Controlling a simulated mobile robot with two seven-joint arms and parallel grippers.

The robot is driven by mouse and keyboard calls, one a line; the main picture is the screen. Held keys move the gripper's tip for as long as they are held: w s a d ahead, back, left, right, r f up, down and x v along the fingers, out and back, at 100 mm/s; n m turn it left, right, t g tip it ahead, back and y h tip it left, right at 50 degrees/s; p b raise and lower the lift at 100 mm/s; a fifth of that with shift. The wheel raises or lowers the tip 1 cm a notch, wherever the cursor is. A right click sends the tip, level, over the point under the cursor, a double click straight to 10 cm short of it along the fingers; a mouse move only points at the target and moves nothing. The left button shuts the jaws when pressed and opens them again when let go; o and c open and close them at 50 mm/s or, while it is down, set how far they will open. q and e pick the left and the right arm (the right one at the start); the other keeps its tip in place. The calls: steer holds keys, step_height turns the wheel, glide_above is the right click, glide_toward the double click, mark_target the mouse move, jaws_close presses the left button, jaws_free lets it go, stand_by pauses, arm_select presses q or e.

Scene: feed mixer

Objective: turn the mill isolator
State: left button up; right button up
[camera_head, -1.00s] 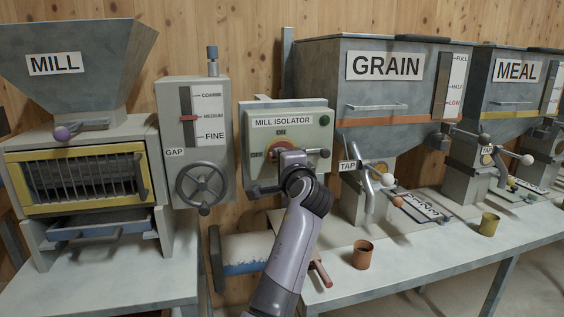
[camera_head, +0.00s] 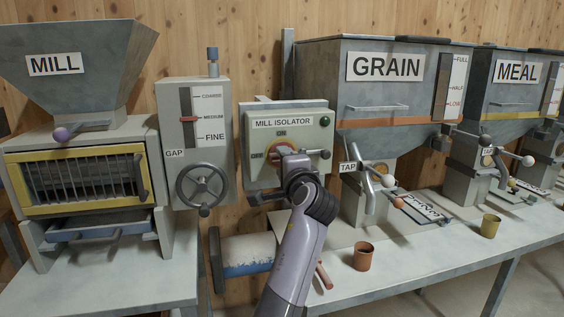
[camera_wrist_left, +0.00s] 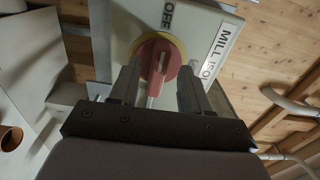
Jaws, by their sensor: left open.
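The mill isolator (camera_head: 262,135) is a pale box on the wall, with ON marked at the top of its dial and OFF at the left. Its red knob (camera_head: 275,152) is mostly hidden by my left gripper (camera_head: 283,154) in the head view. In the left wrist view the red knob (camera_wrist_left: 154,72) sits on a yellow ring, its handle and pale line lying roughly along the direction of the OFF mark. My left gripper (camera_wrist_left: 158,75) is open, one finger on each side of the knob. I cannot tell whether they touch it. My right gripper is not in view.
The gap control box (camera_head: 193,140) with its handwheel stands left of the isolator, and the mill (camera_head: 85,150) further left. The grain hopper (camera_head: 385,110) and its tap are close on the right. A brown cup (camera_head: 363,257) and an olive cup (camera_head: 490,225) stand on the bench.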

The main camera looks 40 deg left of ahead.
arm_select(q)
steer(key=shift+v, duration=2.5)
